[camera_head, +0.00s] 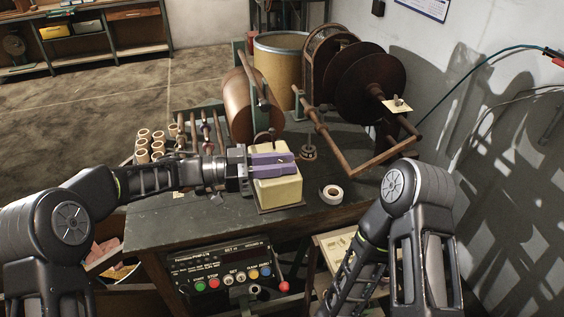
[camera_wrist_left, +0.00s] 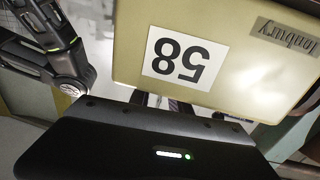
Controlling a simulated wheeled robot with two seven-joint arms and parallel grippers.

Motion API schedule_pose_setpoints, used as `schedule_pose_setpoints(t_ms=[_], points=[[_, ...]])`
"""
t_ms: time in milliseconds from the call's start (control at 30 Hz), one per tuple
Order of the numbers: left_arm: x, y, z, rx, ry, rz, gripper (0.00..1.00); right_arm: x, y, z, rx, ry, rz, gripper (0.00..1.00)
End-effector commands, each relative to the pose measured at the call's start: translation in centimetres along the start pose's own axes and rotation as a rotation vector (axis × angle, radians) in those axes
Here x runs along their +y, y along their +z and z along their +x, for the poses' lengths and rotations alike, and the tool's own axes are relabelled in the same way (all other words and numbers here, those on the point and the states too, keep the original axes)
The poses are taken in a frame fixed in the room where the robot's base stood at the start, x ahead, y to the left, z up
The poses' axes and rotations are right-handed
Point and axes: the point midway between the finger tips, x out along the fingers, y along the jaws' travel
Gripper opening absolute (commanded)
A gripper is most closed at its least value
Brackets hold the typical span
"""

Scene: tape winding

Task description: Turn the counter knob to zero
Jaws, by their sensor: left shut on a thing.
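The cream counter box (camera_head: 278,192) stands on the dark green bench top. In the left wrist view its cream face (camera_wrist_left: 225,75) carries a white label (camera_wrist_left: 185,58) with an upside-down number that looks like 58. My left gripper (camera_head: 272,163) comes in from the left, and its purple fingers lie level across the top of the box. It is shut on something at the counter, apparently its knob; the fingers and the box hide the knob. I cannot read the counter's own digits. My right arm shows at lower right, with its gripper out of view.
A white tape roll (camera_head: 331,194) lies right of the box. Behind stand a copper-coloured drum (camera_head: 240,108), dark reels (camera_head: 370,85) and a wooden arm frame (camera_head: 385,155). Several cardboard cores (camera_head: 150,143) are at left. A control panel (camera_head: 225,268) with coloured buttons is below the bench edge.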

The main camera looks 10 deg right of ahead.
Motion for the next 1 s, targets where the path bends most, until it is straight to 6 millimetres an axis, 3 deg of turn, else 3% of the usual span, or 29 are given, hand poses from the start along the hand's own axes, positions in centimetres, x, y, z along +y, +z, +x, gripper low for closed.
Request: schedule_pose_setpoints(t_ms=[33, 67, 300, 667, 1000], points=[[0.0, -0.2, 0.1, 0.003, 0.0, 0.002, 0.0, 0.0, 0.0, 0.0, 0.0, 0.0, 0.0, 0.0], [0.0, -0.2, 0.1, 0.003, 0.0, 0.002, 0.24, 0.0, 0.0, 0.0, 0.0, 0.0, 0.0, 0.0], [0.0, -0.1, 0.1, 0.002, -0.001, 0.001, 0.44, 0.0, 0.0, 0.0, 0.0, 0.0, 0.0, 0.0], [0.0, 0.0, -0.4, 0.001, -0.002, 0.001, 0.45, 0.0, 0.0, 0.1, 0.0, -0.001, 0.0, 0.0], [-0.1, 0.2, -5.2, 0.001, -0.004, 0.002, 0.45, 0.4, -0.2, 1.4, 0.004, -0.005, -0.003, 0.0]])
